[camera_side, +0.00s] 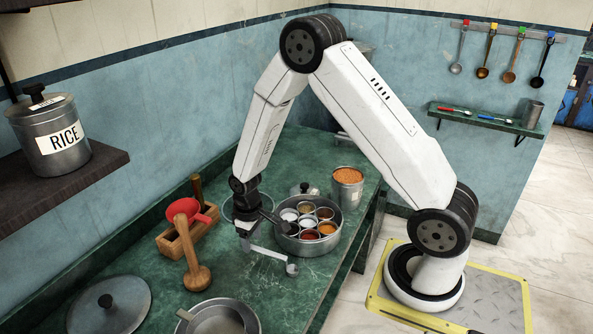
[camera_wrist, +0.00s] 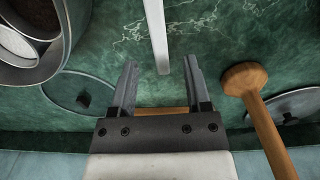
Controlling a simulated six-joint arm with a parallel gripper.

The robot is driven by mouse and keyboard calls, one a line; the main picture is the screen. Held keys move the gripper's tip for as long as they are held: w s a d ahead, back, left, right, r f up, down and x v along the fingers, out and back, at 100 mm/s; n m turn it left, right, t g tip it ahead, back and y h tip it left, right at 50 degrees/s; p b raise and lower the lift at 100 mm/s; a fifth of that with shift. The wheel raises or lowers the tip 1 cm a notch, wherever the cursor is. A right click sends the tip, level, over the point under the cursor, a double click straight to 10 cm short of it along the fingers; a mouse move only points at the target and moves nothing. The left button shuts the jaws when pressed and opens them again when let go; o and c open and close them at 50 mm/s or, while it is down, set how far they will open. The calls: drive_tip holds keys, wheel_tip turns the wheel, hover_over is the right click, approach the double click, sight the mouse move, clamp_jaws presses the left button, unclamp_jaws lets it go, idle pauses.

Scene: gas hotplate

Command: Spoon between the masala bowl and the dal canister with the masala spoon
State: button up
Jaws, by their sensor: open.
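The masala bowl (camera_side: 334,234), a round steel tin with several small cups of spices, sits on the green counter; its rim shows at the upper left in the wrist view (camera_wrist: 52,72). The canister with orange contents (camera_side: 347,190), likely the dal canister, stands just behind it. A pale spoon, apparently the masala spoon (camera_side: 272,254), is in front of the bowl, its small scoop to the right. My gripper (camera_side: 262,228) is left of the bowl. In the wrist view the jaws (camera_wrist: 161,64) are open, with a pale handle (camera_wrist: 157,30) ending near the gap between the fingertips.
A clear lid (camera_wrist: 65,95) lies beside the bowl. A steel lid (camera_side: 110,305) and pan (camera_side: 215,320) are at the front. A knobbed lid (camera_side: 303,188) is behind the bowl.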

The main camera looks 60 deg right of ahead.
sight(252, 246)
drive_tip(key=shift+a+f, duration=0.1)
drive_tip(key=shift+f, duration=2.3)
clamp_jaws()
